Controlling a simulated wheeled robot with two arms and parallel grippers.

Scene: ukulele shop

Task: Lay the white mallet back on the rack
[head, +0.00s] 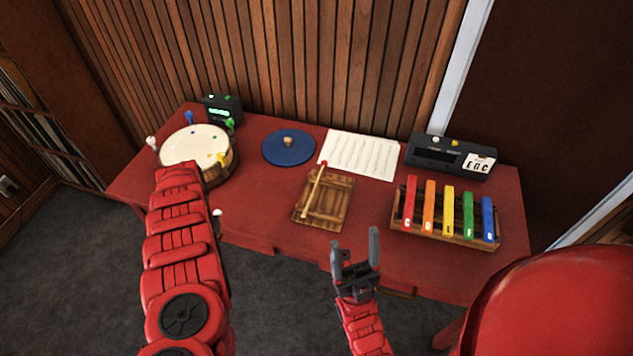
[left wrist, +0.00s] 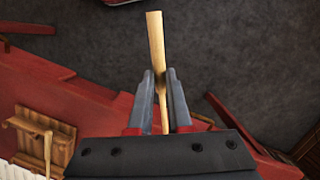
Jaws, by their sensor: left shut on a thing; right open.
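My left gripper (left wrist: 160,78) is shut on a pale wooden stick (left wrist: 156,40), the handle of a mallet, held over the table's front edge and floor. In the head view my left arm hides that gripper. A small white ball (head: 217,212) shows beside the forearm, probably this mallet's head. The wooden rack (head: 341,184) stands mid-table, with a red-headed mallet (head: 314,191) lying across its left side. The rack also shows at the lower left of the left wrist view (left wrist: 22,128). My right gripper (head: 355,243) is open and empty in front of the table, right of the rack.
On the red table (head: 262,207) stand a drum (head: 193,146) with coloured pegs, a blue disc (head: 276,150), a white sheet (head: 372,152), a black device (head: 437,154) and a coloured-bar xylophone (head: 445,238). Bare tabletop lies between drum and rack.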

